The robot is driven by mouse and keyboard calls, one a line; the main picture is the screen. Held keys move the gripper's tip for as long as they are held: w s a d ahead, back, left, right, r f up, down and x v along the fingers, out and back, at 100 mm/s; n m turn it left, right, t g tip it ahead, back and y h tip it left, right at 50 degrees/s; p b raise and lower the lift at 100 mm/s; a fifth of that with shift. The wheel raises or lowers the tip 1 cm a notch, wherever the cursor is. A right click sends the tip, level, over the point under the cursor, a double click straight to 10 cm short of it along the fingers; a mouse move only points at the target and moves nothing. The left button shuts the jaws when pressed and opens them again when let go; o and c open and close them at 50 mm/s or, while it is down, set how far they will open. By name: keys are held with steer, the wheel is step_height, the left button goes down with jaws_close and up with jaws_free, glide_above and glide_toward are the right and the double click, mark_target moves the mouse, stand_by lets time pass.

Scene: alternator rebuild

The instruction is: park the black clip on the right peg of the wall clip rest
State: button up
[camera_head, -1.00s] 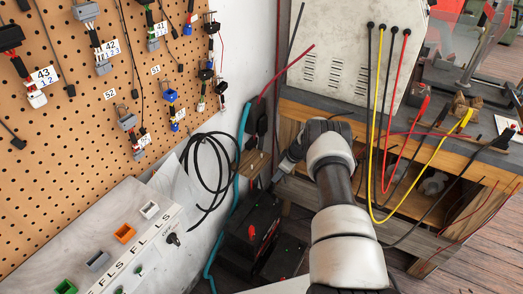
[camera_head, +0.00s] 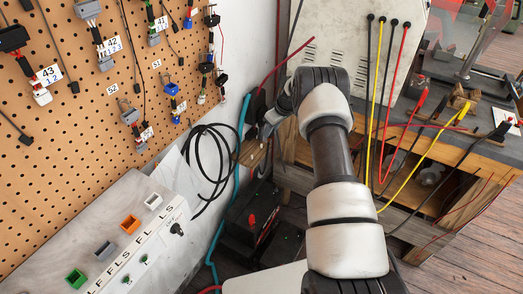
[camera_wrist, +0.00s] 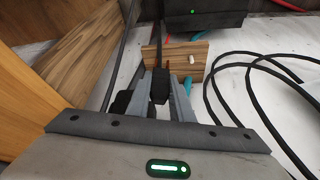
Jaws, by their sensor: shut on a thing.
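My gripper (camera_wrist: 163,92) is shut on the black clip (camera_wrist: 160,86), which sits between the grey fingers in the wrist view. A black lead runs up from the clip. The wooden wall clip rest (camera_wrist: 205,50) is just beyond the fingertips; one pale peg (camera_wrist: 193,58) shows on it, right of the clip. The clip and fingers cover part of the rest, and no second peg can be made out. In the head view my gripper (camera_head: 265,130) is close to the rest (camera_head: 252,154), by the white wall. I cannot tell if the clip touches the rest.
Looped black cable (camera_head: 205,165) hangs on the wall left of the rest, with a teal hose (camera_head: 238,150) beside it. A dark box (camera_head: 248,222) stands on the floor below. The wooden bench (camera_head: 300,150) is close on the right. The pegboard (camera_head: 75,130) fills the left.

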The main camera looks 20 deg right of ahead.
steer(key=w+f+m+b, duration=0.1)
steer(key=b, duration=0.1)
steer(key=w+a+f+m+b, duration=0.1)
steer(key=w+b, duration=0.1)
steer(key=w+a+f+m+h+b, duration=0.1)
steer(key=w+f+b, duration=0.1)
steer(key=b, duration=0.1)
steer(key=shift+w+a+f, duration=0.1)
steer(key=shift+a, duration=0.1)
steer(key=shift+f+b, duration=0.45)
steer(key=shift+f, duration=0.05)
steer(key=shift+f, duration=0.1)
steer(key=shift+f+b, duration=0.45)
steer(key=shift+f, duration=0.65)
steer(key=o, duration=0.8)
steer(key=shift+o, duration=0.2)
steer(key=shift+r, duration=0.1)
step_height(320, 180, up, 8)
steer(key=p, duration=0.3)
steer(key=shift+r, duration=0.15)
